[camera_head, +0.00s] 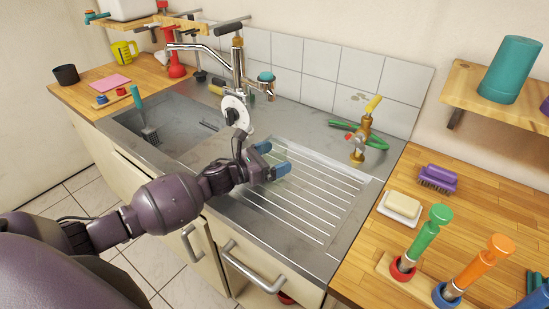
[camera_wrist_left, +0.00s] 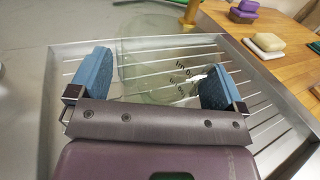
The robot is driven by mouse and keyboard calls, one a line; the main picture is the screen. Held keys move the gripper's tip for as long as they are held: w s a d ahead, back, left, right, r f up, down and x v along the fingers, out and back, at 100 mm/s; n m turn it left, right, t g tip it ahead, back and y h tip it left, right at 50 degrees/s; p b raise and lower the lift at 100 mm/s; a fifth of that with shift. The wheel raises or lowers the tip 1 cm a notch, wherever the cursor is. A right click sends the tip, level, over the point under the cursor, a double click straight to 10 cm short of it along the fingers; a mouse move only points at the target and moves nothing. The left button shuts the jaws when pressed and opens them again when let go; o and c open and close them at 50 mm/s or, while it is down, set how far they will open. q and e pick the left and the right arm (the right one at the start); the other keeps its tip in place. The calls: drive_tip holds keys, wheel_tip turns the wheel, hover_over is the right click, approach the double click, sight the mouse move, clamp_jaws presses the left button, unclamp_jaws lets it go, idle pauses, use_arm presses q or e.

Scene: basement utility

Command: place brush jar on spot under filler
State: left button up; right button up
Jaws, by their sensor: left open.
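A clear, greenish glass jar (camera_wrist_left: 150,65) with dark lettering is on the ribbed steel drainboard (camera_head: 310,205). It is faint in the head view, and I take it for the brush jar. My left gripper (camera_head: 272,160) is open over the drainboard's left part, with its blue pads on either side of the jar's near part in the left wrist view (camera_wrist_left: 156,80). I cannot tell whether they touch it. A brass tap (camera_head: 359,148) with a yellow lever stands behind the drainboard. A chrome faucet (camera_head: 237,65) rises behind the sink. I cannot tell which is the filler.
The sink basin (camera_head: 165,130) with a teal-handled brush (camera_head: 143,112) lies left of my gripper. A green hose (camera_head: 375,141) lies by the brass tap. On the right counter are a purple brush (camera_head: 438,178), soap (camera_head: 401,206) and upright-handled tools. The drainboard's right part is clear.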

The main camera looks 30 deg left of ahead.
use_arm(q)
drive_tip(key=v, duration=1)
drive_tip(key=shift+s+a+f, duration=0.15)
drive_tip(key=shift+s, duration=0.1)
drive_tip(key=shift+s+a, duration=0.25)
drive_tip(key=shift+s, duration=0.25)
use_arm(e)
drive_tip(key=shift+s+f, duration=0.4)
drive_tip(key=shift+f, duration=0.2)
drive_tip(key=shift+w+r, duration=0.4)
drive_tip(key=shift+w, duration=0.2)
use_arm(q)
drive_tip(key=shift+a, duration=0.1)
use_arm(e)
drive_tip(key=shift+a, duration=0.1)
